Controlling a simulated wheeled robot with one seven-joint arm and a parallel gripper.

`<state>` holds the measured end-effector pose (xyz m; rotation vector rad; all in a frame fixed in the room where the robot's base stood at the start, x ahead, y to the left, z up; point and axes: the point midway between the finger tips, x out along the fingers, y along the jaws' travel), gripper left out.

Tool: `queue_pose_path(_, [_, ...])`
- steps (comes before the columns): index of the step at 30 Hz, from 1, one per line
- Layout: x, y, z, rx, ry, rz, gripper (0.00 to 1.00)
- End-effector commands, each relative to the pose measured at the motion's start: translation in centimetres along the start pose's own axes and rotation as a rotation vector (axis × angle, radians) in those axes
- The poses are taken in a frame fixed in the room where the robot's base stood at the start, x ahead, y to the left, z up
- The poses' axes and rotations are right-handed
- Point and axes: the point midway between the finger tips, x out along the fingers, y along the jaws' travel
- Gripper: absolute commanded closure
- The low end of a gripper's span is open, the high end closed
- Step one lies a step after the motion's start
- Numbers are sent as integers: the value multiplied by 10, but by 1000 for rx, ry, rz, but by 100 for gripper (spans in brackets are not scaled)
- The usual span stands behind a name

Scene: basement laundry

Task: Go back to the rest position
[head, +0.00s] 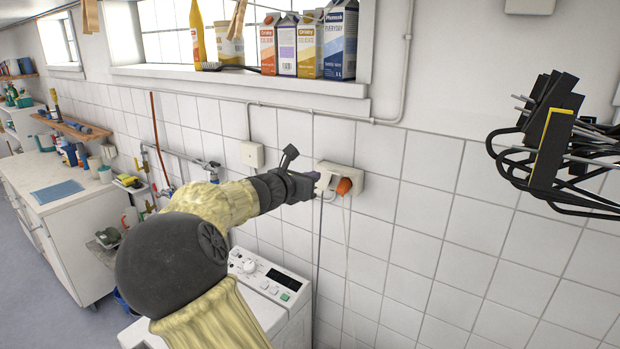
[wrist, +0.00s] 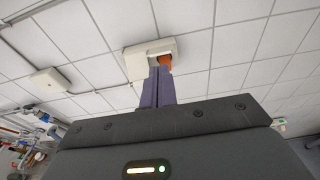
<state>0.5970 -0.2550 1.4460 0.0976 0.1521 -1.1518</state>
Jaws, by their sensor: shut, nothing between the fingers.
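My gripper (head: 312,184) is stretched out in front of the tiled wall, above the white washing machine (head: 270,288). Its fingers are together with nothing between them; they also show in the wrist view (wrist: 158,72). In the picture the fingertips overlap the lower part of a white wall socket box (head: 377,188). I cannot tell whether they touch it. An orange plug (head: 344,186) sits in the box just right of the fingertips, with a pale cord hanging down. The box (wrist: 137,56) and plug (wrist: 165,62) also show in the wrist view.
A window ledge (head: 230,82) with several cartons (head: 308,44) runs above my arm. Pipes and a valve (head: 167,190) are on the wall at left. A white counter (head: 45,182) stands far left; grey floor (head: 55,270) lies before it.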

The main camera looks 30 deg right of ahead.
Motion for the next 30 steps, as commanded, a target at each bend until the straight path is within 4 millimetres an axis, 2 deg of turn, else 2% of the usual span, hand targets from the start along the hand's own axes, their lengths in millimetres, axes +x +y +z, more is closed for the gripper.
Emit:
queue_pose_path(7, [1,-1,0,1,0,-2,100])
queue_pose_path(10, [2,-4,-8,27,24,-6,100])
queue_pose_path(14, [4,-18,-45,163,138,-30,100])
queue_pose_path(17, [-2,-34,-95,357,293,-78,100])
queue_pose_path(20, [-24,-49,-151,598,474,-162,100])
queue_pose_path(21, [-36,-54,-171,696,543,-204,100])
queue_pose_path(24, [-72,-65,-214,925,698,-326,100])
queue_pose_path(26, [-97,-71,-236,1055,779,-409,100])
queue_pose_path(30, [-160,-85,-274,1330,929,-634,100])
